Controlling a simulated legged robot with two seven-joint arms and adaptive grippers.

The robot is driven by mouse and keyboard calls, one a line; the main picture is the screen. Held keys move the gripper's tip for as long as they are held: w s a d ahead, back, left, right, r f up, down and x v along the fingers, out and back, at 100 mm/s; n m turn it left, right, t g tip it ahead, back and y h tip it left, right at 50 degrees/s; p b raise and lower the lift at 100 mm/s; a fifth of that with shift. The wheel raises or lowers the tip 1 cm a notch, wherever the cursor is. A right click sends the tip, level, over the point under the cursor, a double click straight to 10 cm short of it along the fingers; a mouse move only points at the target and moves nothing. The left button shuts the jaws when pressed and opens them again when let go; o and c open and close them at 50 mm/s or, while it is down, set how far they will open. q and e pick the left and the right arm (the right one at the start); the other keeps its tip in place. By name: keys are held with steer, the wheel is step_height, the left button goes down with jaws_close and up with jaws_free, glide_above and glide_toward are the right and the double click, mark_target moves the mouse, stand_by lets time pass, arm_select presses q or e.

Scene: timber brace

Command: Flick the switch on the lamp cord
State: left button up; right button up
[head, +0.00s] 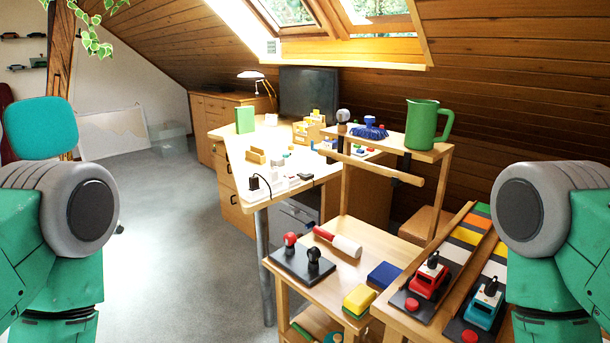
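A desk lamp (251,75) with a bright head and a thin bent arm stands at the far end of the workbench, left of a dark monitor. Its cord and a switch on it cannot be made out. A black plug with a looped dark cord (259,184) sits at the bench's near left corner, by small white blocks; I cannot tell whether it belongs to the lamp. Only rounded grey-and-green links of my two arms show, at the left and right edges. Both grippers are out of view.
The wooden workbench (240,165) carries small blocks and wooden holders. A nearer shelf unit holds a green jug (427,125), a roller (338,241) and a yellow block (359,300). Toy vehicles (429,279) stand at right.

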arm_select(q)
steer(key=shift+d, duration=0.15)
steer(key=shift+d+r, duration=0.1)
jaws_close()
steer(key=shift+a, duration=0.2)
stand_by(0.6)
